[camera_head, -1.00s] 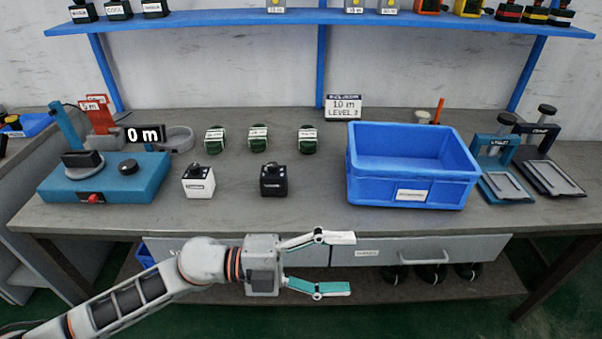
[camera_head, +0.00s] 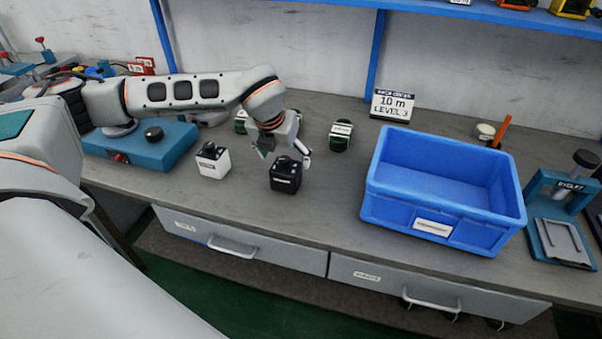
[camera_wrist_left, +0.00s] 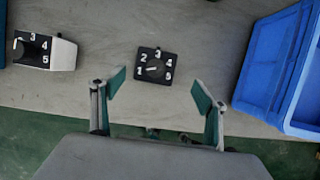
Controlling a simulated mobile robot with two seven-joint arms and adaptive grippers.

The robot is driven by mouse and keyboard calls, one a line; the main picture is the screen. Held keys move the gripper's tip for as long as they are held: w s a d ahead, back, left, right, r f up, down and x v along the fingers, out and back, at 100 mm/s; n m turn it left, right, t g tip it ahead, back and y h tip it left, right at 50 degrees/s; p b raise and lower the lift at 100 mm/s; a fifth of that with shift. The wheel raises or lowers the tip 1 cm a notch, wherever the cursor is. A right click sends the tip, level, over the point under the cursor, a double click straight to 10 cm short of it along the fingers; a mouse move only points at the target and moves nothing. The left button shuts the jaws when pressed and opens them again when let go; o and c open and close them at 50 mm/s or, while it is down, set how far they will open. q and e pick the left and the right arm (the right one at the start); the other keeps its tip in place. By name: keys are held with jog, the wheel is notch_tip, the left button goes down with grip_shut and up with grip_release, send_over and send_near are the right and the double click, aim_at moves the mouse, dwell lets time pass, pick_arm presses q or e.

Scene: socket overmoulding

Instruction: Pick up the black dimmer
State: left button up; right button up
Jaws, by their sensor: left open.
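The black dimmer (camera_head: 286,176) is a small black box with a knob on top, upright on the grey table. In the left wrist view the dimmer (camera_wrist_left: 155,66) shows from above, with white numbers around its knob. My left gripper (camera_head: 284,154) is right above and behind it in the head view. In the left wrist view the left gripper (camera_wrist_left: 160,88) is open, its teal-tipped fingers apart on either side of and short of the dimmer. Nothing is between the fingers. My right gripper is not in view.
A white dimmer (camera_head: 213,161) stands left of the black one. A blue bin (camera_head: 440,215) stands to the right. Green coils (camera_head: 340,135) lie behind, one partly hidden by my arm. A teal device (camera_head: 150,150) sits at the left. The table front is clear.

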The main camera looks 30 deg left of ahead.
aim_at(286, 167)
pick_arm(q)
jog(key=x, duration=0.4)
jog(key=a+x, duration=0.1)
jog(key=x, duration=0.2)
jog(key=shift+s, duration=0.15)
jog(key=shift+f, duration=0.25)
jog(key=c, duration=1.3)
